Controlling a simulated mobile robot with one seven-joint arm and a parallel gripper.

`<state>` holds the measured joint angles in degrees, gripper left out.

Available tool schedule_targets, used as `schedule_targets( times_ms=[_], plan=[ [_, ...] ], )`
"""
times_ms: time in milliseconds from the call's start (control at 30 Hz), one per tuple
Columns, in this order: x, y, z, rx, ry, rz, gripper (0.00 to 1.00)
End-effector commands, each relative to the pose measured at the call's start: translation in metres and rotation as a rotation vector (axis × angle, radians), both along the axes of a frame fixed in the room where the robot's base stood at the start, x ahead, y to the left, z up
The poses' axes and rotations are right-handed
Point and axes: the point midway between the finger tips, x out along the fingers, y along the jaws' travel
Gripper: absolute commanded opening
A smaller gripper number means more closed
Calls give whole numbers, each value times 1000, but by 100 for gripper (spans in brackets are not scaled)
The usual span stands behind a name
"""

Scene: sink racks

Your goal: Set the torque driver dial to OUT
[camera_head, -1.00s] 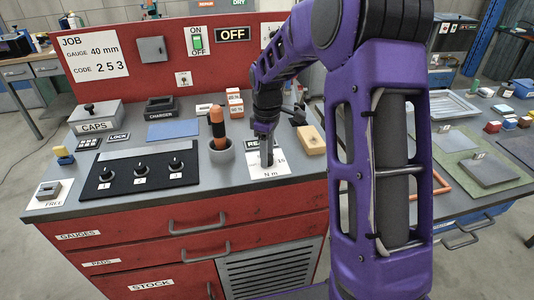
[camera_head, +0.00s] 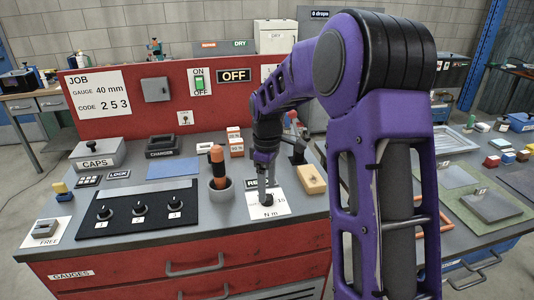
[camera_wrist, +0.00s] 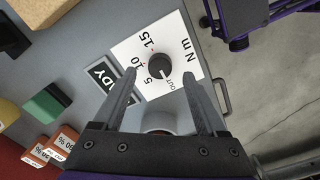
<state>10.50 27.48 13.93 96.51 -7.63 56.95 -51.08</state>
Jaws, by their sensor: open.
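The torque driver dial (camera_wrist: 160,67) is a black round knob on a white card (camera_wrist: 185,45) marked 5, 10, 15, OUT and N m. A dark label ending in "DY" lies beside the card. The dial also shows in the head view (camera_head: 267,200), at the lower end of my gripper. My gripper (camera_wrist: 160,73) is open, its two fingers on either side of the dial in the wrist view, with nothing held. I cannot tell whether the fingertips touch the knob. The knob's pointer direction is too small to read.
Left of the card stand a dark cup (camera_head: 221,188) with an orange-and-black driver and a black panel (camera_head: 137,208) with several knobs. A wooden block (camera_head: 312,179) stands close on the right. A red back panel (camera_head: 130,100) rises behind the bench.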

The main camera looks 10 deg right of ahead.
Motion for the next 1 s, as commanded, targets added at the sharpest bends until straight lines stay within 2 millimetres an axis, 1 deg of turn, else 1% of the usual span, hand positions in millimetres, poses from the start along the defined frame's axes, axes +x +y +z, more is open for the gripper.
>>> schedule_targets(
  times_ms=[33, 300, 500, 600, 700, 800, 1000],
  plan=[
    [2, 0, 13, -1, -7, -1, 74],
    [1, 0, 80, 0, -6, -1, 74],
    [1, 0, 121, 0, -4, 0, 74],
    [1, 0, 134, 0, -4, 0, 74],
    [1, 0, 142, 0, -4, 0, 74],
    [0, 0, 145, -1, -1, 0, 74],
    [0, 0, 146, 0, 0, 0, 74]
  ],
)
